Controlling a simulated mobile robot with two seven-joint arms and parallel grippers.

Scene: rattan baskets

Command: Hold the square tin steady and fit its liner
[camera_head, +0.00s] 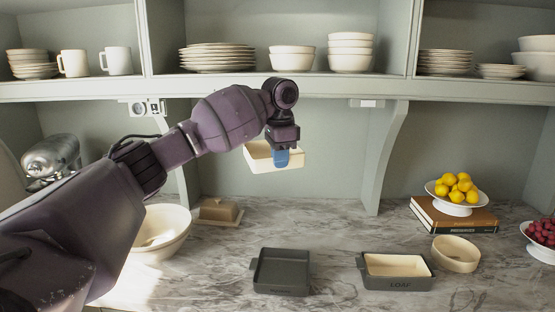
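A dark grey square tin (281,289) with small handles stands empty on the marble counter, near the front middle. A cream square liner (259,160) hangs in the air above and behind the tin. My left gripper (282,158) is at the liner's near side, with a blue fingertip over its wall. The gripper appears closed on that wall, and the liner is tilted slightly. The far finger is hidden. My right gripper is not in this view.
A dark loaf tin (398,283) with a cream liner inside and a round cream dish (455,253) stand at right. A large bowl (160,232) and butter dish (218,211) are at left. A fruit stand (457,208) rests on books. Shelves with crockery hang above.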

